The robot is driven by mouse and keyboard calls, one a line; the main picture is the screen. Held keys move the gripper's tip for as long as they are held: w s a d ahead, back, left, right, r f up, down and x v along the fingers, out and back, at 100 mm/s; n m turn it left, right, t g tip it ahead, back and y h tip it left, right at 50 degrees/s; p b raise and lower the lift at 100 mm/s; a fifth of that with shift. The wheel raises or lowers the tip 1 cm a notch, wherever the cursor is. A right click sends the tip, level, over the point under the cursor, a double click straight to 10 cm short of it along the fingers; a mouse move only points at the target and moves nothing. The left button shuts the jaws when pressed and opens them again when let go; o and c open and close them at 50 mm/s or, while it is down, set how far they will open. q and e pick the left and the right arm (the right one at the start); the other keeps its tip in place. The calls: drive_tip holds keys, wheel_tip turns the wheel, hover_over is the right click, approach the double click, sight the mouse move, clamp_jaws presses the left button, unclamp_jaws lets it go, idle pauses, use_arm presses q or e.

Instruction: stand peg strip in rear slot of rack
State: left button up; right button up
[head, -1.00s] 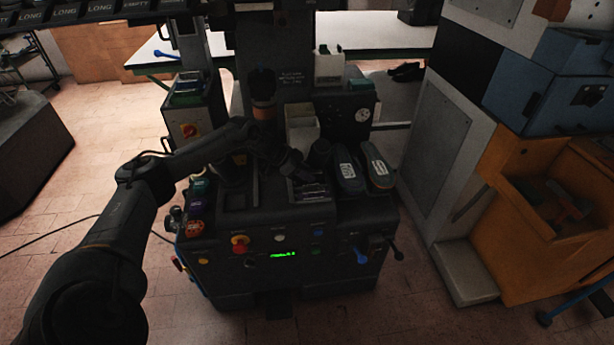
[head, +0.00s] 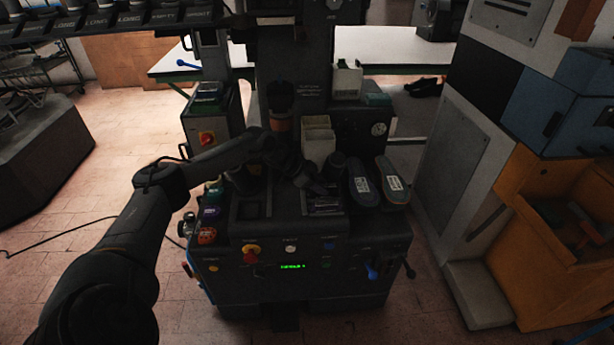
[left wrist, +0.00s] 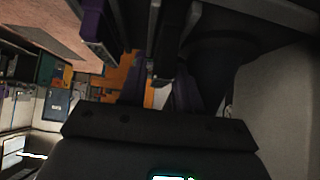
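My left gripper (head: 303,180) reaches in from the left over the press top, at the upper left edge of the small slotted rack (head: 323,207). In the left wrist view, purple-sided finger parts (left wrist: 155,92) extend from the dark gripper body. Narrow dark and grey bars (left wrist: 165,40) show between and beyond them. I cannot tell whether one of these bars is the peg strip or part of the rack, nor whether the fingers grip anything. The rack's slots are dark and partly hidden by the gripper. My right gripper is not in view.
Two dark shoe soles with white labels (head: 362,186) stand right of the rack, beside a dark round cup (head: 337,163). A pale open box (head: 318,140) stands behind. An empty dark tray (head: 250,208) lies left. A red knob (head: 251,253) sits on the front panel.

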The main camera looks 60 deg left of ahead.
use_arm(q)
drive_tip(key=p+v, duration=0.6)
drive_tip(key=v, duration=0.5)
drive_tip(key=shift+s+r, duration=0.25)
drive_tip(key=shift+a, duration=0.1)
drive_tip(key=shift+s, duration=0.1)
